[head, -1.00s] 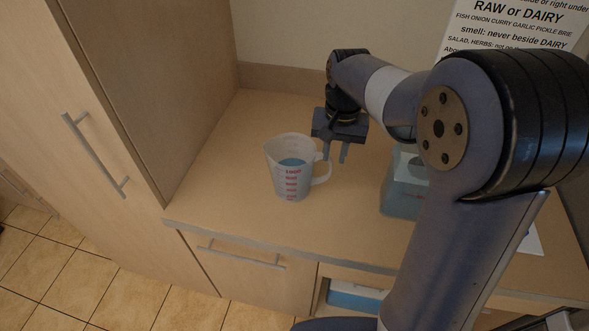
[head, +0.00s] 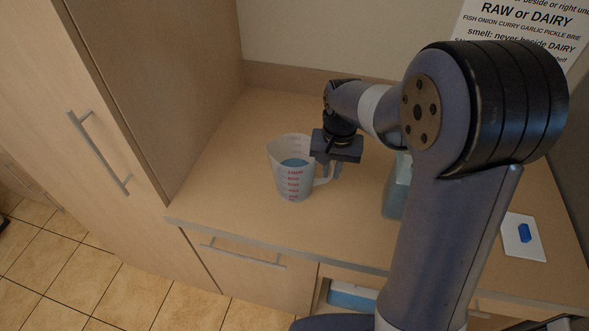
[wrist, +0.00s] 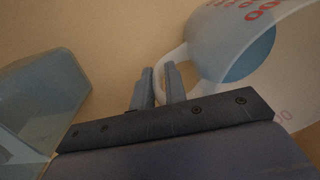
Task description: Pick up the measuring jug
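The measuring jug (head: 292,183) is a translucent cup with red markings and blue liquid inside. It stands upright on the wooden counter, with its handle to the right. My gripper (head: 331,172) is low over the counter at the handle side. In the wrist view, the jug (wrist: 208,68) is at the upper right. The gripper's two fingers (wrist: 161,84) are apart there, with part of the white handle (wrist: 163,66) showing between them. I cannot tell whether either finger touches it. In the head view, my gripper hides part of the handle.
A blue-grey translucent container (head: 396,196) stands right of the jug, partly behind my arm; the wrist view shows it (wrist: 42,105) at left. A tall cabinet (head: 150,90) borders the counter (head: 220,190) on the left. A white card (head: 510,242) with a blue item lies right.

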